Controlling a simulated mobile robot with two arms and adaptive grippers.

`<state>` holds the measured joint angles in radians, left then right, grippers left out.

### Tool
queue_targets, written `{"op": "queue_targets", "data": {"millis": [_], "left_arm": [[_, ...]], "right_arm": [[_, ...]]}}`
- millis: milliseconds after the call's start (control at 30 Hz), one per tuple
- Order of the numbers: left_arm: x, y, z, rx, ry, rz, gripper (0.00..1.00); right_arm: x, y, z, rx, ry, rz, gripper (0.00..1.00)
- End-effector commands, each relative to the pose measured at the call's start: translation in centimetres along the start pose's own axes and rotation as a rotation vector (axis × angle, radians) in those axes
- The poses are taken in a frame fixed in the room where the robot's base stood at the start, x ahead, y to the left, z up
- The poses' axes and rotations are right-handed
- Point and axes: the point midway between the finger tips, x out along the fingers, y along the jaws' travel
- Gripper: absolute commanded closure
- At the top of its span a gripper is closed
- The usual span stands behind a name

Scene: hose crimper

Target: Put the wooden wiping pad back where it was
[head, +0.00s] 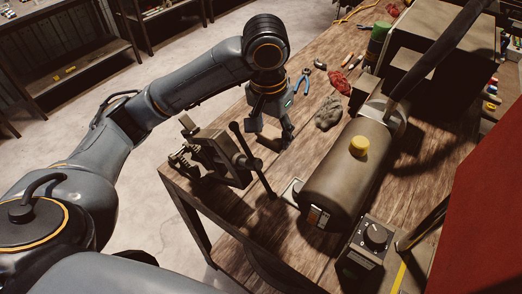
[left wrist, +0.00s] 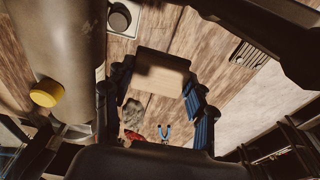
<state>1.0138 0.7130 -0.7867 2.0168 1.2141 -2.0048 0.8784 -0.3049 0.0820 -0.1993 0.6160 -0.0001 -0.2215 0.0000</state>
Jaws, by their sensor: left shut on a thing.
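The wooden wiping pad (left wrist: 162,68) is a light brown block between the blue-grey fingers of my left gripper (left wrist: 157,90) in the left wrist view. The gripper is shut on it, one finger at each side. In the head view my left gripper (head: 275,128) points down over the workbench, between the vise and the grey rag. The pad shows there only as a small brown patch (head: 268,142) by the fingers, mostly in shadow. I cannot tell whether the pad touches the bench. My right gripper is not in view.
A metal vise (head: 215,155) with a dark handle stands at the bench's left edge. A large cylinder with a yellow knob (head: 359,146) lies to the right. Blue pliers (head: 302,81), a grey rag (head: 328,113) and a red rag (head: 340,82) lie behind. A dial box (head: 372,242) stands in front.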

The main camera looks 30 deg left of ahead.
Motion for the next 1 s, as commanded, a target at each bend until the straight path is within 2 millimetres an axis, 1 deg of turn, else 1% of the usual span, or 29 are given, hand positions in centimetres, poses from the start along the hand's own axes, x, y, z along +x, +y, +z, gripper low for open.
{"op": "queue_targets", "data": {"millis": [33,133,233,367,667,700,800,900,1000], "left_arm": [[1.7,0.0,0.2,0.0,0.0,0.0,0.93],[2.5,0.0,0.3,0.0,0.001,0.0,0.93],[2.8,-0.2,0.2,-0.001,0.0,0.0,0.93],[3.6,-1.7,-1.0,-0.007,-0.003,-0.002,0.93],[7.3,-7.1,-5.5,-0.007,-0.003,-0.002,0.93],[8.5,-7.4,-5.8,-0.004,-0.006,-0.001,0.93],[10.5,-8.5,-6.6,-0.004,-0.005,0.0,0.93],[11.9,-9.3,-7.2,-0.002,-0.002,-0.001,0.93],[12.8,-9.7,-7.5,-0.001,-0.001,0.0,0.93]], "right_arm": [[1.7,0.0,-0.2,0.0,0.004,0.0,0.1],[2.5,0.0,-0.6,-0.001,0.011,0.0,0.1],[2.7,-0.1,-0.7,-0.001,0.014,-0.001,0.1],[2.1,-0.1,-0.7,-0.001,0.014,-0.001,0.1],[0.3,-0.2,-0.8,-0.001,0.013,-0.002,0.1],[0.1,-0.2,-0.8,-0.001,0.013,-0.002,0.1],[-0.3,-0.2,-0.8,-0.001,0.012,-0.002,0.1],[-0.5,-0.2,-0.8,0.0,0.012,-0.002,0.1],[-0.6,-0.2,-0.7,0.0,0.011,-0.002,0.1]]}}
